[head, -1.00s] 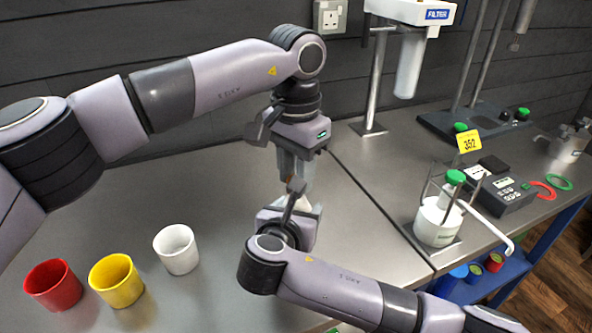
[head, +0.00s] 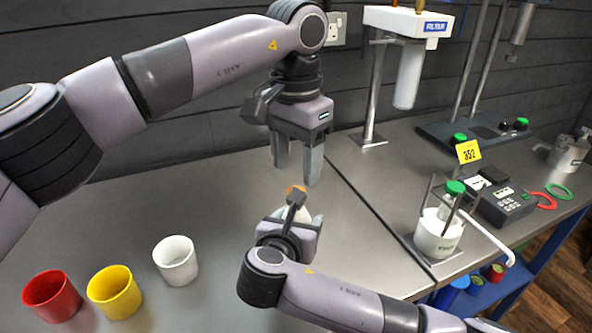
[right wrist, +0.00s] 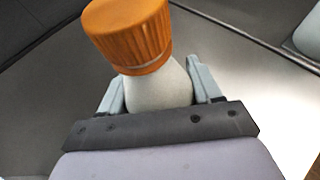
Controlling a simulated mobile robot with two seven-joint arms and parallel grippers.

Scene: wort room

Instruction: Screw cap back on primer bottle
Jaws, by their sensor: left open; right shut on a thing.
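The primer bottle (right wrist: 160,88) is white with a ribbed orange cap (right wrist: 128,35) sitting on its neck in the right wrist view; I cannot tell how tightly it is seated. My right gripper (right wrist: 158,95) is shut on the bottle body, a finger on either side. In the head view the orange cap (head: 296,189) shows just above my right gripper (head: 292,222), which hides most of the bottle. My left gripper (head: 298,165) is open and empty, pointing down above the cap and apart from it.
Red (head: 52,297), yellow (head: 115,293) and white (head: 176,261) cups stand on the table at the left. A white green-capped container (head: 438,232) in a wire holder stands at the right, near a meter (head: 502,203). A filter unit (head: 408,70) stands behind.

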